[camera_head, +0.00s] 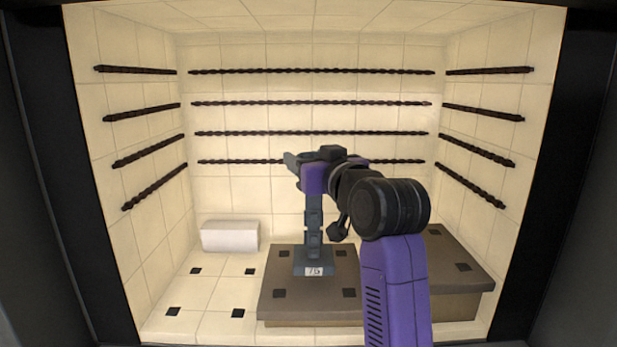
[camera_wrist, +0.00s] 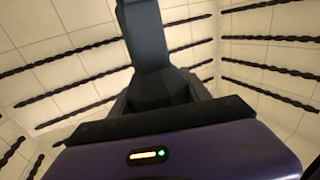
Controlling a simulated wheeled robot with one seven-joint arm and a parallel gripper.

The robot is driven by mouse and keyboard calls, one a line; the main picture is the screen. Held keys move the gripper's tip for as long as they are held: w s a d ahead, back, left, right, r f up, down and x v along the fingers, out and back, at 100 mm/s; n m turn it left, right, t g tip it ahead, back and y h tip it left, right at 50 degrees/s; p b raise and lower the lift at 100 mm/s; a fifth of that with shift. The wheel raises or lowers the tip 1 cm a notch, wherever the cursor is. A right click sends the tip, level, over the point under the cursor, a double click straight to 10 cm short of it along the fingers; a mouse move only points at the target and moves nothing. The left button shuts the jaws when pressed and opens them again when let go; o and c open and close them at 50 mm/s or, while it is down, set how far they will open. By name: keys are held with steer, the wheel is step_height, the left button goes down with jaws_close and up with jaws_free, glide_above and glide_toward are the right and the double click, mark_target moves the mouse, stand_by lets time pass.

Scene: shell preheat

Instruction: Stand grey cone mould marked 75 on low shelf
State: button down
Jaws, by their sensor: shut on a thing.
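The grey cone mould (camera_head: 314,267) shows in the head view as a blue-grey block with a white label that reads 75. My gripper (camera_head: 313,225) points straight down over it and is shut on it. The mould looks upright, with its base at the top face of the brown low shelf (camera_head: 315,309), towards the back left. I cannot tell whether it rests there or hangs slightly above. The upper part of the mould is hard to tell from my fingers. In the wrist view, dark grey shapes stand beyond my purple wrist, and no label shows.
A white block (camera_head: 230,237) lies on the tiled floor at the back left. Dark rod-like elements line the back (camera_head: 310,133) and side walls. Dark square pads dot the floor and shelf. My arm hides the shelf's middle; the right part (camera_head: 455,285) looks bare.

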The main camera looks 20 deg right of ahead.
steer(key=shift+f, duration=1.95)
steer(key=c, duration=0.5)
jaws_free()
steer(key=shift+f, duration=0.1)
steer(key=shift+s, duration=0.15)
steer(key=s+d+b, duration=0.1)
steer(key=s, duration=1)
steer(key=shift+s, duration=0.4)
steer(key=shift+r, duration=0.2)
